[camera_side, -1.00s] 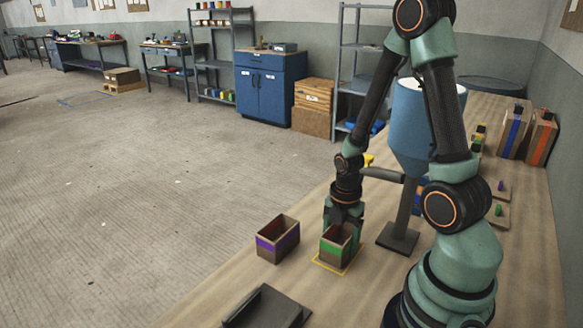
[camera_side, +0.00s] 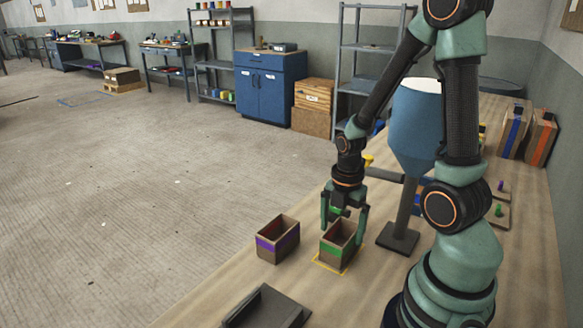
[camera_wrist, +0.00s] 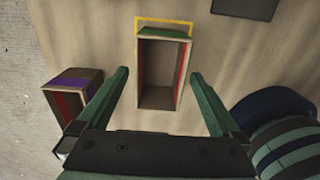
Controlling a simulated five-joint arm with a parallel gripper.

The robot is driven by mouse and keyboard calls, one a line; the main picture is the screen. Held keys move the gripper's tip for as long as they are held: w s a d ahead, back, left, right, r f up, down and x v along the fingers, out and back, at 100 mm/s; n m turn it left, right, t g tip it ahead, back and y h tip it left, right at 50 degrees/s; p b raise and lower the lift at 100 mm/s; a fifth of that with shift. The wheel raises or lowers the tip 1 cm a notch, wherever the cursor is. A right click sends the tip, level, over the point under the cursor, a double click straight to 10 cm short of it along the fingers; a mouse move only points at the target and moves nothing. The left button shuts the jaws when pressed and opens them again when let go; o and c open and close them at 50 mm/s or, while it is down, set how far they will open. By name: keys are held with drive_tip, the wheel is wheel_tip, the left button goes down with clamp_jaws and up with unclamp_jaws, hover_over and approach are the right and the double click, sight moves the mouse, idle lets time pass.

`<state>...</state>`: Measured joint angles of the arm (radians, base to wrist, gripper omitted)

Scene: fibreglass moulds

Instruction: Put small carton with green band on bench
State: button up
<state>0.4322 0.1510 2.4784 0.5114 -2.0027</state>
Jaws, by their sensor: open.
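The small carton with the green band (camera_side: 338,250) stands upright and open-topped on the wooden bench (camera_side: 480,270), on a yellow outline (camera_side: 322,266). In the wrist view the carton (camera_wrist: 160,75) is empty, with reddish inner sides, and lies ahead between the fingers. My gripper (camera_side: 343,222) is open just above and behind the carton. In the wrist view its fingers (camera_wrist: 160,80) are spread wide on both sides, apart from the carton.
A carton with a purple band (camera_side: 277,240) stands close to the left. A blue hopper on a stand (camera_side: 415,120) rises close to the right. A dark tray (camera_side: 266,308) lies in front. Larger cartons with blue (camera_side: 512,132) and orange bands (camera_side: 540,138) stand at the back right.

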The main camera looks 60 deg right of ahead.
drive_tip(key=w+a+r+m+t, duration=0.2)
drive_tip(key=a+r+m, duration=0.3)
drive_tip(key=r+m, duration=0.4)
drive_tip(key=w+a+r+m+t, duration=0.1)
drive_tip(key=a+r+m+t, duration=0.2)
drive_tip(key=a+r+m, duration=0.3)
drive_tip(key=shift+w+a+r+m+t, duration=0.2)
drive_tip(key=shift+w+r+m+t, duration=0.15)
drive_tip(key=shift+r+m, duration=1.7)
drive_tip(key=shift+r+n, duration=0.5)
drive_tip(key=shift+n, duration=0.05)
